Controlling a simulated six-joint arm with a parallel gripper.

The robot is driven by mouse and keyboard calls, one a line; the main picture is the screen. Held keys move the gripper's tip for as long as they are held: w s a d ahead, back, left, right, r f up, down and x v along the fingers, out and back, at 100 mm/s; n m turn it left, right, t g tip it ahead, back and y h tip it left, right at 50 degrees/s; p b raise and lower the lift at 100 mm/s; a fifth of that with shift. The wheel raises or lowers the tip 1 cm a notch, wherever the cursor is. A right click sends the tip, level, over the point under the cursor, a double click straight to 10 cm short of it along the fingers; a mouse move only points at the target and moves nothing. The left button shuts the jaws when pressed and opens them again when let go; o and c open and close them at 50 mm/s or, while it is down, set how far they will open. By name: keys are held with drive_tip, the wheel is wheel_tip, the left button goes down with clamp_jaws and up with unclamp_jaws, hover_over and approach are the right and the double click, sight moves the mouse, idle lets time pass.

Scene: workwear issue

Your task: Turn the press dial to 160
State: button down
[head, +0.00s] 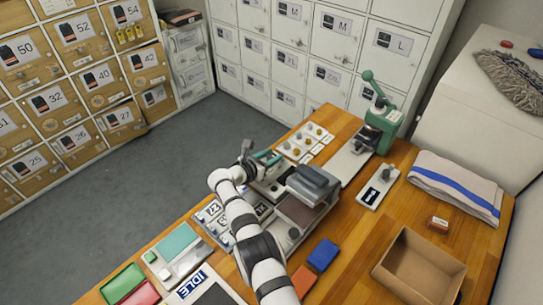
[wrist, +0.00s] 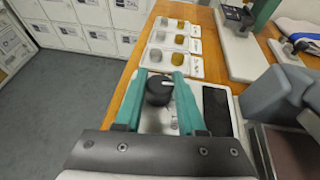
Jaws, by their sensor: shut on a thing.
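The press (head: 313,183) stands on the wooden bench, with a grey upper part over a brown lower plate. Its black round dial (wrist: 158,92) shows in the wrist view, between the teal fingers of my gripper (wrist: 160,76). The fingers are shut on the dial from both sides. A small white mark shows on the dial's right edge; I cannot read the scale around it. In the head view my gripper (head: 266,160) is at the press's far left side, and the dial is hidden there. A dark display (wrist: 217,110) lies right of the dial; no number is readable.
Cards with grey and gold discs (head: 306,142) lie beyond the press. A green hand press (head: 381,123) stands at the back. The press's grey upper part (wrist: 278,95) is close on my gripper's right. An open cardboard box (head: 418,268) is at front right.

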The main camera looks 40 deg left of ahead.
drive_tip(key=c, duration=0.5)
unclamp_jaws()
drive_tip(key=v, duration=1.6)
drive_tip(key=shift+w+a, duration=0.1)
